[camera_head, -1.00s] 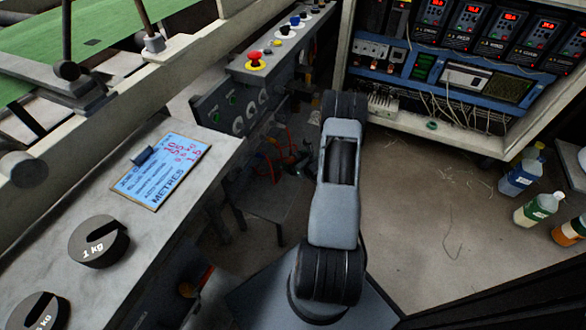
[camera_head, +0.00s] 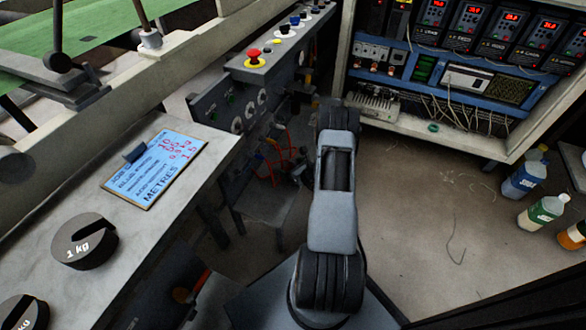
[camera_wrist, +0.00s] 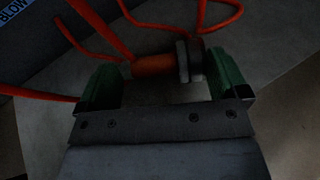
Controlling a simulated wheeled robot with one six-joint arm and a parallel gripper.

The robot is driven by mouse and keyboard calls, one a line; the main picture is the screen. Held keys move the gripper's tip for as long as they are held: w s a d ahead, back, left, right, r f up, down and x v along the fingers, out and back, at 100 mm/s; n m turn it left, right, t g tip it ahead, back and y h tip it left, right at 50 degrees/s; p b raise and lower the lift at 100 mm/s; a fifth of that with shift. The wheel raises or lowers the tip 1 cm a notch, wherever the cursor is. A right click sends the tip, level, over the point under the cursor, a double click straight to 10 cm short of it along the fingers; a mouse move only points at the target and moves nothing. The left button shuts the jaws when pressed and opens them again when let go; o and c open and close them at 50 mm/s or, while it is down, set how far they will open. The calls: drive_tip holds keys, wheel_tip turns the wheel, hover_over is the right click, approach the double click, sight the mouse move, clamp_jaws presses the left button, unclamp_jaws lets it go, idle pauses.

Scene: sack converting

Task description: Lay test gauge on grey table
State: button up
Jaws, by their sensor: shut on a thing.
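My gripper (camera_wrist: 163,88) shows in the wrist view with a green finger on each side. It is shut on an orange cylindrical piece (camera_wrist: 153,66) with a grey collar (camera_wrist: 188,62) at its right end, which I take to be the test gauge; no dial face shows. Orange hoses (camera_wrist: 92,28) run around it. In the head view my arm hides most of the gripper, and the held piece cannot be made out. A small dark grey table (camera_head: 270,190) stands low beyond the bench, left of my arm, with orange hoses (camera_head: 280,150) by it.
A pale bench (camera_head: 165,215) on the left carries a blue job card (camera_head: 155,172) and a 1 kg weight (camera_head: 83,241). A control panel with a red button (camera_head: 253,57) is behind. An open electrical cabinet (camera_head: 470,135) stands back right. Bottles (camera_head: 543,211) stand on the floor at right.

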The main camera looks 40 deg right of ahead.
drive_tip(key=o, duration=0.7)
drive_tip(key=shift+f, duration=0.1)
drive_tip(key=shift+o, duration=0.2)
drive_tip(key=shift+s+r+p, duration=0.2)
drive_tip(key=shift+r+p, duration=0.1)
drive_tip(key=a+p+v, duration=0.1)
drive_tip(key=p+v, duration=0.2)
drive_tip(key=v, duration=0.8)
drive_tip(key=shift+s+d, duration=0.3)
drive_tip(key=shift+d, duration=0.2)
